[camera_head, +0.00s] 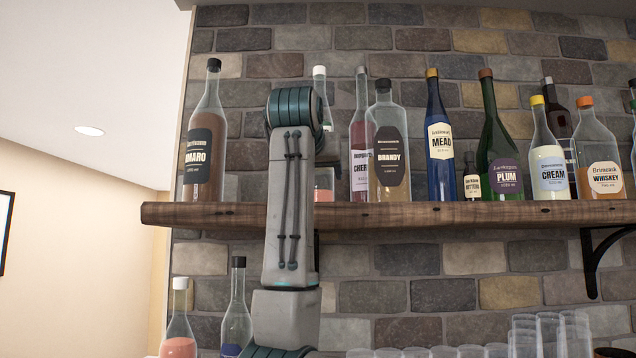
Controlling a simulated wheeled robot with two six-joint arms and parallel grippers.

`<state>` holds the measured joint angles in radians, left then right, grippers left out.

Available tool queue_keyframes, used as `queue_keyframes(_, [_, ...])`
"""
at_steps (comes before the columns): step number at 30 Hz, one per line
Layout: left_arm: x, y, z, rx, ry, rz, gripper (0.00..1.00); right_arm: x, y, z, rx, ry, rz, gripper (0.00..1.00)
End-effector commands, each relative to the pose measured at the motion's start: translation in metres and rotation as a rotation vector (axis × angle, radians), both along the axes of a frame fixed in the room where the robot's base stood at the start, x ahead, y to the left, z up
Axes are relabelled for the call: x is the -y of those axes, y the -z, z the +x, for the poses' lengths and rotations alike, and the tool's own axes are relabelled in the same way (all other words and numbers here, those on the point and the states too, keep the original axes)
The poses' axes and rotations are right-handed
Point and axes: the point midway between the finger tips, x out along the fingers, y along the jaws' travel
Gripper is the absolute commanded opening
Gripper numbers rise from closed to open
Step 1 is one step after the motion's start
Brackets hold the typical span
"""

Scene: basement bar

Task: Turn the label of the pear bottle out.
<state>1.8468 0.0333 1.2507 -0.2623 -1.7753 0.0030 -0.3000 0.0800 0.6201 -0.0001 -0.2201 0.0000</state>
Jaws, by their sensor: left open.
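No label reading pear shows in the camera_head view. A clear bottle with a white cap (319,72) stands on the shelf (420,213), mostly hidden behind my left arm (286,210). Its pinkish lower part (324,184) shows just right of the arm, and no label on it can be read. I cannot tell if it is the pear bottle. My left arm rises in front of the shelf to a teal joint at shelf-bottle height. The fingers of my left gripper are hidden from sight behind the arm. My right gripper is not in view.
The amaro bottle (202,145) stands left of the arm. Cherry (360,140), brandy (387,120), mead (438,110), plum (493,130), cream (546,150) and whiskey (597,150) stand to the right. Below are a white-capped bottle (178,345), a dark-capped bottle (236,320) and several glasses (547,336).

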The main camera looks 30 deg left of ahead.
Motion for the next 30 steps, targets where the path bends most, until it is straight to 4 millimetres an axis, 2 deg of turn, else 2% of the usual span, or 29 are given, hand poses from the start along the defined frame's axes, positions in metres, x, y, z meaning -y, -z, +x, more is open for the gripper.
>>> queue_keyframes(3, [0.004, 0.002, -0.012, 0.002, 0.001, 0.000, 0.69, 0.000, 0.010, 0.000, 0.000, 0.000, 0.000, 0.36])
queue_keyframes(21, [0.021, 0.002, -0.069, 0.001, 0.000, 0.000, 0.69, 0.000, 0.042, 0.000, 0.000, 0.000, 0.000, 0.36])
queue_keyframes(30, [0.024, 0.000, -0.078, 0.000, 0.000, 0.001, 0.69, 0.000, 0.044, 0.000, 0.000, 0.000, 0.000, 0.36])
